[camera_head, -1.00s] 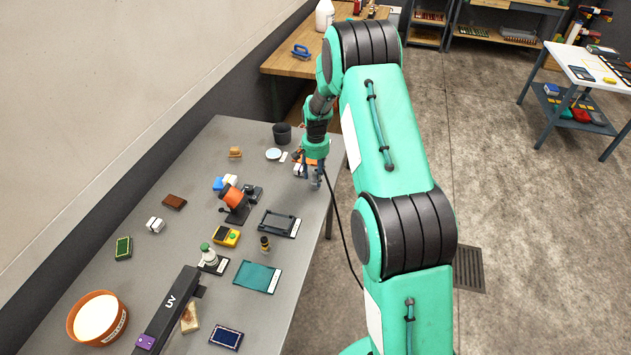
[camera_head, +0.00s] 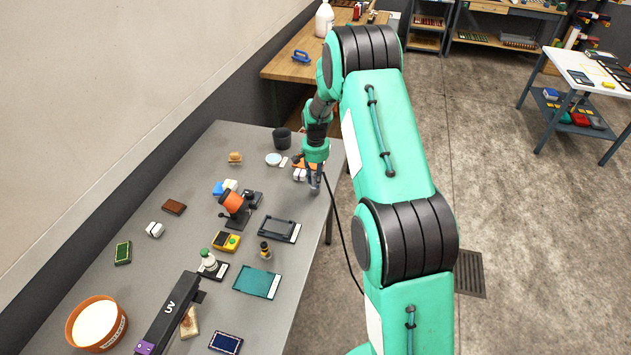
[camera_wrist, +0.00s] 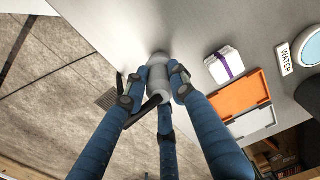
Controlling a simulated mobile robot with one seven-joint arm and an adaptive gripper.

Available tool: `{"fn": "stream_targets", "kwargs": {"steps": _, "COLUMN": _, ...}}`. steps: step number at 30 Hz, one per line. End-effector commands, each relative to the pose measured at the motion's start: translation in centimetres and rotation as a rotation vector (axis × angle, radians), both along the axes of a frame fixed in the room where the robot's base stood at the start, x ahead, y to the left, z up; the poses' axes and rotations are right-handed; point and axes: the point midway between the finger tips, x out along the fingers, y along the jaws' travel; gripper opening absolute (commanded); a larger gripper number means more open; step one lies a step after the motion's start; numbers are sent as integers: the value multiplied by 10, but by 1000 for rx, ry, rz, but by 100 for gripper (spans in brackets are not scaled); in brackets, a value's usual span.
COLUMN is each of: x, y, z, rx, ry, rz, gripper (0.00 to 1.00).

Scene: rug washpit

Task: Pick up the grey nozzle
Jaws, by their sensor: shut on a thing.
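The grey nozzle (camera_wrist: 158,75) is a small rounded grey piece in the middle of the wrist view. My gripper (camera_wrist: 155,88) has its blue, dark-tipped fingers closed around it. In the head view my gripper (camera_head: 314,187) is at the right edge of the grey table, near its far end. The nozzle is too small and covered to make out clearly there. I cannot tell whether the nozzle still touches the table top.
In the wrist view a white bundle with a purple band (camera_wrist: 224,66), an orange tray (camera_wrist: 240,96) and a dish labelled WATER (camera_wrist: 310,48) lie beside the gripper. A black cup (camera_head: 282,138) stands at the far end of the table.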

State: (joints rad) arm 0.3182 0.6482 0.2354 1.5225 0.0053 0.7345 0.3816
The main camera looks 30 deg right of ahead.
Motion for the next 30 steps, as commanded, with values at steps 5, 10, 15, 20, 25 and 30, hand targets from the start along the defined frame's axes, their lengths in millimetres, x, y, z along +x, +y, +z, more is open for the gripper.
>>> {"fn": "stream_targets", "kwargs": {"steps": 5, "x": 1, "y": 0, "z": 19, "rx": -1, "ry": -3, "rz": 0, "gripper": 0}}
{"fn": "stream_targets", "kwargs": {"steps": 10, "x": -12, "y": 4, "z": 30, "rx": 1, "ry": 1, "rz": 0, "gripper": 0}}
{"fn": "stream_targets", "kwargs": {"steps": 15, "x": -37, "y": 12, "z": 33, "rx": 0, "ry": 0, "rz": 0, "gripper": 0}}
{"fn": "stream_targets", "kwargs": {"steps": 20, "x": -65, "y": 20, "z": 36, "rx": 0, "ry": 0, "rz": 0, "gripper": 0}}
{"fn": "stream_targets", "kwargs": {"steps": 25, "x": -95, "y": 30, "z": 39, "rx": -1, "ry": -1, "rz": 0, "gripper": 0}}
{"fn": "stream_targets", "kwargs": {"steps": 30, "x": -120, "y": 38, "z": 41, "rx": 0, "ry": 0, "rz": 0, "gripper": 0}}
